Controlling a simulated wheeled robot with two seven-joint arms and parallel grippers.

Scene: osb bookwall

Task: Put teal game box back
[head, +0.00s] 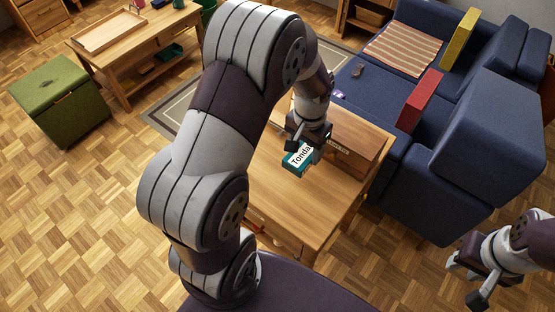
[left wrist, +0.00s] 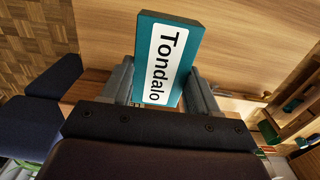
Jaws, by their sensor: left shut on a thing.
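The teal game box (head: 296,161) has a white label reading "Tondalo". My left gripper (head: 307,147) is shut on it and holds it over the wooden table (head: 300,200). In the left wrist view the box (left wrist: 190,35) stands between the two fingers, label facing the camera. I cannot tell whether its lower edge touches the table. A wooden box (head: 365,146) with dark lettering on its side sits at the table's far right, just beside the gripper. My right gripper (head: 468,282) is open and empty over the floor at lower right.
A green storage stool (head: 60,97) and a second table (head: 125,45) with a tray are at left. The near tabletop is clear.

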